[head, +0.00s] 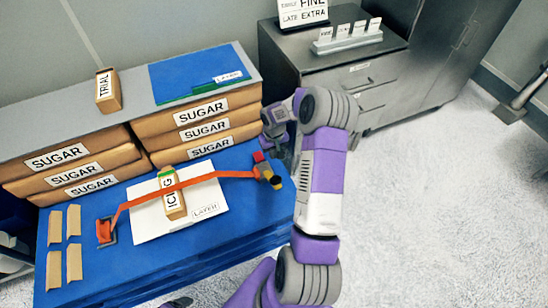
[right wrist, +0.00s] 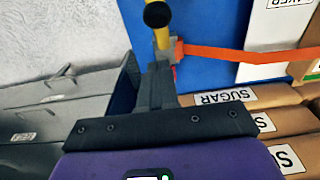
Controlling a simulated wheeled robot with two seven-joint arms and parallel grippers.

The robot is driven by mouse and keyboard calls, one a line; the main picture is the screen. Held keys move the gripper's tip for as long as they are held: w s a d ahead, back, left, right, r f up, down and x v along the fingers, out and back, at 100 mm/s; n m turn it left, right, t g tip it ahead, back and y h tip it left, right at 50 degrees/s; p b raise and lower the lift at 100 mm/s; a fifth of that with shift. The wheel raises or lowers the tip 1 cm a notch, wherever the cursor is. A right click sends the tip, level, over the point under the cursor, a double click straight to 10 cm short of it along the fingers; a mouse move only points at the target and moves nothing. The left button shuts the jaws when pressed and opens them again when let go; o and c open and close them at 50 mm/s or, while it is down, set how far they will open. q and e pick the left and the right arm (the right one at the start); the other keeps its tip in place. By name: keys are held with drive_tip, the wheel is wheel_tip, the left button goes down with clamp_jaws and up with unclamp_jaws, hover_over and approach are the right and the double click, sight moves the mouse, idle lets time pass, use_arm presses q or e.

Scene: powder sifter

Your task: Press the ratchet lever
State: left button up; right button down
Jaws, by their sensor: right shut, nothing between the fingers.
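The ratchet (head: 266,172) sits at the right end of an orange strap (head: 215,176) on the blue table. Its yellow lever (right wrist: 161,36) has a black end and rises beyond my fingertips in the right wrist view. My left gripper is out of view.
SUGAR packs (head: 205,130) are stacked behind the strap. A TRIAL box (head: 107,91) and a blue folder (head: 195,72) lie on the grey top. Several small tan pieces (head: 55,227) lie at left. A grey cabinet (head: 370,80) stands behind right. Floor at right is clear.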

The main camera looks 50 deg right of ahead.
drive_tip(key=b, duration=0.2)
hover_over(275, 177)
drive_tip(key=w, duration=0.2)
wheel_tip(275, 177, down, 8)
drive_tip(key=shift+s+d+f+b, duration=0.1)
drive_tip(key=shift+s+f+b, duration=0.55)
drive_tip(key=shift+f, duration=0.35)
drive_tip(key=shift+s+a+f, duration=0.2)
drive_tip(key=shift+s+f, duration=0.2)
drive_tip(key=shift+f, duration=0.15)
